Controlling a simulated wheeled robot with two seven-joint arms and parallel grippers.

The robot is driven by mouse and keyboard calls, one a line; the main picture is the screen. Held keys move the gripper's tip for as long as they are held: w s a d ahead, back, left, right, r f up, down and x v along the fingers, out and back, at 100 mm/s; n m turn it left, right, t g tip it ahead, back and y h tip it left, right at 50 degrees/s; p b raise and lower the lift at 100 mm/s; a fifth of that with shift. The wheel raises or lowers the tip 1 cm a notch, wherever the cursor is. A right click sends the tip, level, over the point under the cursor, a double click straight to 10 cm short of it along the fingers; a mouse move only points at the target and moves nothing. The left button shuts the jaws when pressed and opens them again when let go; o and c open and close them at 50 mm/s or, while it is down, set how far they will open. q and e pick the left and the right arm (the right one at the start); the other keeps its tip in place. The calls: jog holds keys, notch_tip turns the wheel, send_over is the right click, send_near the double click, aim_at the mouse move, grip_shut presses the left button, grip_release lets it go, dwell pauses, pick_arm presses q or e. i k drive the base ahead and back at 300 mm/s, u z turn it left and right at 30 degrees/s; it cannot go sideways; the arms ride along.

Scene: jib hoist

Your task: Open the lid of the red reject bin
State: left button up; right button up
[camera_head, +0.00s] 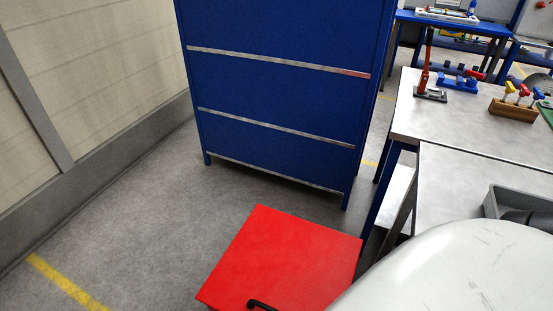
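The red reject bin's lid (285,258) shows at the bottom middle of the head view, a flat red square. It looks closed. A black handle (262,304) sits at its near edge, partly cut off by the picture's lower edge. The bin's body below the lid is hidden. Neither of my grippers is in view.
A blue cabinet (275,105) with metal strips stands behind the bin. A pale rounded surface covers the lower right. Grey floor (150,225) is clear left of the bin.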

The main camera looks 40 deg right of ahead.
aim_at(278, 260)
jog(key=k, duration=0.75)
jog(key=u, duration=1.55)
jog(key=i, duration=0.85)
jog(key=z, duration=2.65)
jog(key=i, duration=0.5)
